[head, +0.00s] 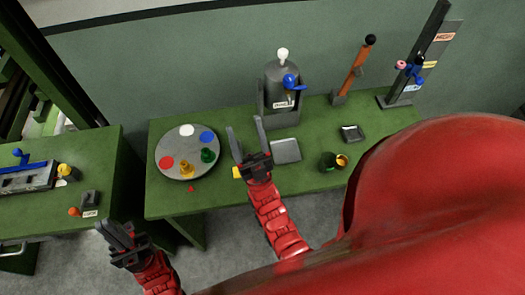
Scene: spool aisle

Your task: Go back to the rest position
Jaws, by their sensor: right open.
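My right gripper (245,130) is open, its two long grey fingers spread apart and pointing away from me. Nothing shows between them. It is above the middle green table, between the round grey disc (172,166) and the flat grey plate (286,150). My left gripper (115,232) is low at the left, over the gap between the two tables. Its dark fingers look close together, but I cannot tell whether they are shut. No held object shows there.
A second green table (45,227) stands left. Grey floor shows between them.

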